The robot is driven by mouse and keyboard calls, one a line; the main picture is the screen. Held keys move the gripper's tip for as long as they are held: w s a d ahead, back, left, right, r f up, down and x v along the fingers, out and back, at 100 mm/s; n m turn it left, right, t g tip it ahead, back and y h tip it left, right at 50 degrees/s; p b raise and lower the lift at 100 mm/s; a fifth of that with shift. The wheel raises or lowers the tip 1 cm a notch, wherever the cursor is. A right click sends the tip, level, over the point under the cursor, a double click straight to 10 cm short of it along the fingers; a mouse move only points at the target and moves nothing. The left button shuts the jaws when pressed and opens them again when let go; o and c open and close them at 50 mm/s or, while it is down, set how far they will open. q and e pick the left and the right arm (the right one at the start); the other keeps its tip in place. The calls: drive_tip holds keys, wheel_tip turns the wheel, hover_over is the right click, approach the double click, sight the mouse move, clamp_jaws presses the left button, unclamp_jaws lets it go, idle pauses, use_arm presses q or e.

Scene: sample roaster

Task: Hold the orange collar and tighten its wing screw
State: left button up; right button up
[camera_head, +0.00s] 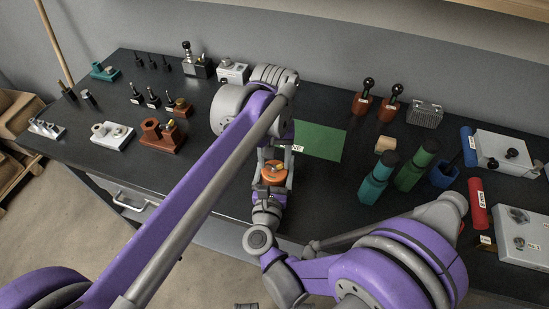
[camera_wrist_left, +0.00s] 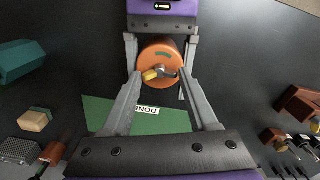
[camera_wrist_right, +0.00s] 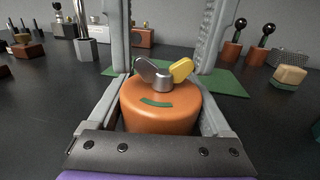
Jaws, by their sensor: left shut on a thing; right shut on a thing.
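The orange collar (camera_head: 272,177) stands upright on the black bench, near its front edge. Its wing screw (camera_wrist_right: 163,79) sits on top, with one grey wing and one yellow wing. A short green mark shows on the collar's face. My right gripper (camera_wrist_right: 162,98) reaches in low from the front, its fingers along both sides of the collar. The exact finger contacts are partly hidden.
A green mat (camera_head: 320,141) labelled DONE lies just behind the collar. Teal (camera_head: 375,182) and green (camera_head: 416,167) bottles and a tan block (camera_head: 385,144) stand to the right. A brown fixture (camera_head: 160,140) and small tools stand to the left, beyond my left arm.

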sight(274, 164)
use_arm(q)
drive_tip(key=m, duration=0.5)
drive_tip(key=shift+m, duration=0.4)
drive_tip(key=m, duration=1)
drive_tip(key=shift+m, duration=2.7)
drive_tip(key=o, duration=1.4)
wheel_tip(274, 164, up, 12)
drive_tip(key=shift+r, duration=0.1)
